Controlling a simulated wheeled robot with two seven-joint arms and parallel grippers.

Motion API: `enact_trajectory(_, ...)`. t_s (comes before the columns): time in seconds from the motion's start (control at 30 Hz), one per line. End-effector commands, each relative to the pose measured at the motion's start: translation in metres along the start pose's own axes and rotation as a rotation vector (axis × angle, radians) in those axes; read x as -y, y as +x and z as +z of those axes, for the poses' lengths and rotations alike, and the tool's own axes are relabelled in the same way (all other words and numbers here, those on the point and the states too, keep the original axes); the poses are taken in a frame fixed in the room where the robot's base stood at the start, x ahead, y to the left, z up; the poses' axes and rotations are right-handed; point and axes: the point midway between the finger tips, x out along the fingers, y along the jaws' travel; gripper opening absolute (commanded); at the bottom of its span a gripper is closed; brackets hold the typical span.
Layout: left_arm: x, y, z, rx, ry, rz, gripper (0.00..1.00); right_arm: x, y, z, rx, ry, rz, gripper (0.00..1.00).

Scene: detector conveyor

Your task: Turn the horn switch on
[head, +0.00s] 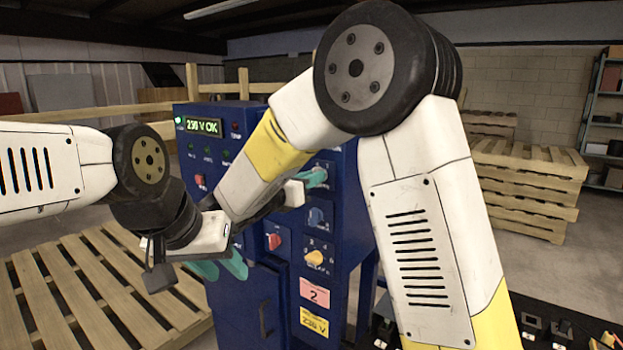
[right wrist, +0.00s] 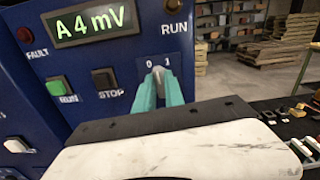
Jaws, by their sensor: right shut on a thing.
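In the right wrist view, my right gripper (right wrist: 160,92) has its teal fingers shut on a small grey switch knob (right wrist: 158,72). The marks 0 and 1 stand above the knob. I cannot read a horn label, and I cannot tell which mark the knob points at. In the head view, the right gripper (head: 312,177) is at the upper right of the blue cabinet's front (head: 345,200), partly behind my right forearm. My left gripper (head: 220,266) hangs lower left before the cabinet, its teal fingers apart and empty.
A green button (right wrist: 58,87) and a black STOP button (right wrist: 105,78) sit left of the gripped knob. Wooden pallets (head: 80,290) lie at left.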

Motion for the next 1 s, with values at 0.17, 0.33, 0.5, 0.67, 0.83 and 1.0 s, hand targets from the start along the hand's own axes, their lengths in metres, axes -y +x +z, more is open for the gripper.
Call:
enact_trajectory(0.17, 0.0, 0.0, 0.0, 0.0, 0.0, 0.0, 0.36, 0.0003, -0.0008, -0.0002, -0.001, 0.165, 0.002, 0.0)
enact_trajectory(0.33, 0.0, 0.0, 0.0, 0.0, 0.0, 0.0, 0.36, 0.001, -0.0008, -0.0004, -0.001, 0.315, 0.002, 0.0)
enact_trajectory(0.5, 0.0, 0.0, 0.0, 0.0, 0.0, 0.0, 0.36, 0.0016, -0.0007, -0.0006, -0.001, 0.441, 0.001, 0.0)
enact_trajectory(0.67, 0.0, 0.0, 0.0, 0.0, 0.0, 0.0, 0.36, 0.002, -0.0006, -0.0008, 0.0, 0.529, 0.001, 0.0)
enact_trajectory(0.83, 0.0, 0.0, 0.0, 0.0, 0.0, 0.0, 0.36, 0.0023, -0.0006, -0.001, 0.0, 0.589, 0.001, 0.0)
enact_trajectory(1.0, 0.0, 0.0, 0.0, 0.0, 0.0, 0.0, 0.36, 0.0024, -0.0007, -0.0011, 0.0, 0.618, 0.001, 0.0)
